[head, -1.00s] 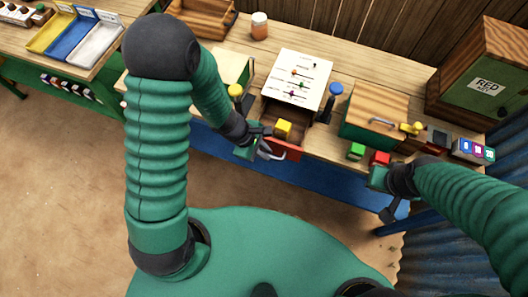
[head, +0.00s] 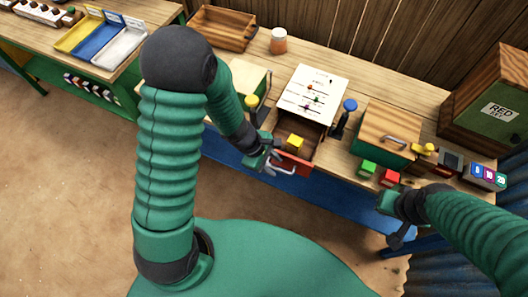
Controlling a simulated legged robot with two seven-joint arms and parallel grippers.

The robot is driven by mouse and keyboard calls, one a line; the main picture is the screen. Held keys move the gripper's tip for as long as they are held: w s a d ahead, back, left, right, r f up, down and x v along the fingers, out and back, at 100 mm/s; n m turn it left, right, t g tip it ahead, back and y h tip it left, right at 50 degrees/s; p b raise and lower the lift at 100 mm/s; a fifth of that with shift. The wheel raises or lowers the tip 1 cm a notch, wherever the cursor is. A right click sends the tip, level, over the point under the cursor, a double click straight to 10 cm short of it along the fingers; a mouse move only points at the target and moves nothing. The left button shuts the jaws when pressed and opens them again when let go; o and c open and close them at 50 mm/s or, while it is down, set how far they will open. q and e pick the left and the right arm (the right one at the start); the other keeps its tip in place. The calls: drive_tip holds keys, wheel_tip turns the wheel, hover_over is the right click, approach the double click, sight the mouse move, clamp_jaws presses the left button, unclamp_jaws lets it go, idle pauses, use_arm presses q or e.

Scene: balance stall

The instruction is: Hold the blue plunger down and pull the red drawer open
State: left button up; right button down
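The red drawer (head: 293,165) stands pulled out of its cabinet, with a yellow block (head: 295,142) inside. Its pale handle (head: 279,170) shows on the front. My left gripper (head: 270,157) is at the left end of the drawer front, close by the handle. Its fingers look apart with nothing between them; whether they touch the handle is unclear. The blue plunger (head: 349,105) stands upright with its knob raised, right of the drawer, and no gripper is on it. My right gripper (head: 396,228) hangs in front of the table edge, away from the plunger; its fingers are unclear.
A yellow-knobbed plunger (head: 251,101) stands left of the drawer. A white panel with coloured sliders (head: 314,88) lies behind it. To the right are a wooden-topped box with a handle (head: 388,130), a green block (head: 368,167) and a red block (head: 389,178).

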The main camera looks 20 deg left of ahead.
use_arm(q)
drive_tip(key=p+v, duration=0.3)
drive_tip(key=v, duration=1.2)
drive_tip(key=shift+p, duration=0.3)
drive_tip(key=shift+s+r, duration=0.1)
drive_tip(key=s+f+m+y+b, duration=0.1)
drive_tip(key=m+b, duration=0.1)
drive_tip(key=m, duration=0.3)
drive_tip(key=s+f+m+y+b, duration=0.1)
drive_tip(key=m+y+b, duration=0.1)
drive_tip(key=m, duration=0.4)
drive_tip(key=f+m+y+b, duration=0.1)
drive_tip(key=f+m+b, duration=0.1)
drive_tip(key=m, duration=0.4)
drive_tip(key=shift+s+a+t+y, duration=0.3)
drive_tip(key=shift+s+a+t, duration=0.05)
drive_tip(key=shift+s+t, duration=0.05)
